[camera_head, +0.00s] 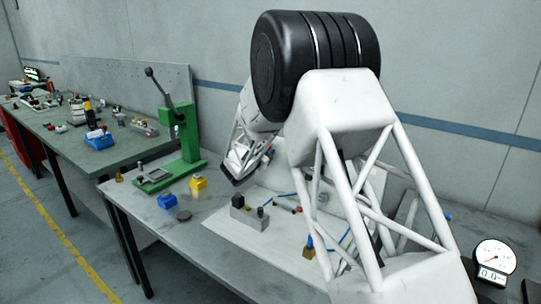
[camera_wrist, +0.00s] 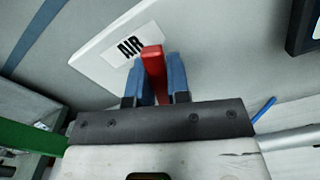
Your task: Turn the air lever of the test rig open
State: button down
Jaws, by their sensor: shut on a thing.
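The air lever (camera_wrist: 153,62) is red and shows in the wrist view between the two blue fingers of my gripper (camera_wrist: 157,78), which is shut on it. A white panel with an "AIR" label (camera_wrist: 130,47) lies behind the lever. In the head view my arm covers the lever and most of the test rig, and the fingers are hidden there. A round gauge (camera_head: 495,257) with a digital readout stands at the lower right of the head view. I cannot tell the lever's exact angle.
A green lever press (camera_head: 188,135) stands on the table at the left of my arm. A wall is close behind my arm.

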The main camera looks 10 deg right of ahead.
jog(key=shift+w+a+r+n, duration=0.1)
jog(key=shift+w+a+n, duration=0.15)
jog(key=shift+n, duration=0.5)
jog(key=shift+w+a+f+n, duration=0.1)
jog(key=shift+w+a+n, duration=0.1)
jog(key=shift+n, duration=0.5)
jog(key=shift+w+a+r+n, duration=0.1)
jog(key=shift+w+a+n, duration=0.15)
jog(key=shift+n, duration=0.5)
jog(key=c, duration=1.1)
grip_release()
jog(key=shift+v, duration=3.9)
jog(key=shift+r, duration=0.1)
